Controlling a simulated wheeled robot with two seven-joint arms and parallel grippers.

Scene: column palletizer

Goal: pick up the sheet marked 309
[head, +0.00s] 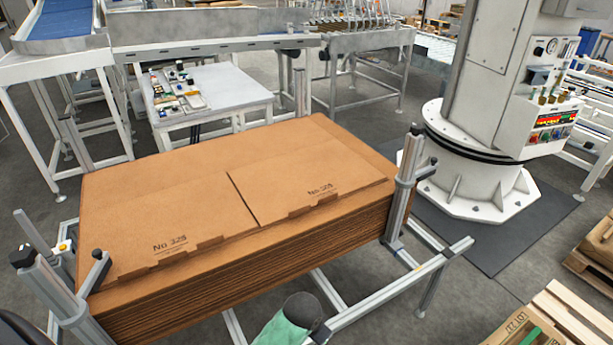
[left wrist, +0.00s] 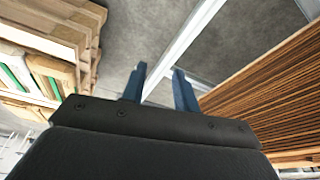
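A stack of brown cardboard sheets (head: 250,280) lies in a metal frame in the head view. Two flat sheets lie side by side on top. The left sheet (head: 150,205) reads about No 328. Both have notched front edges. My left gripper (left wrist: 158,77) shows in the left wrist view with two blue fingers apart and nothing between them. The layered stack edge (left wrist: 275,85) is to its right, apart from it. My right gripper is not in view.
Metal posts (head: 402,185) stand at the stack's corners. A white machine column (head: 475,110) stands at right, pallets (head: 575,315) at lower right. A small table (head: 225,85) with several items stands behind.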

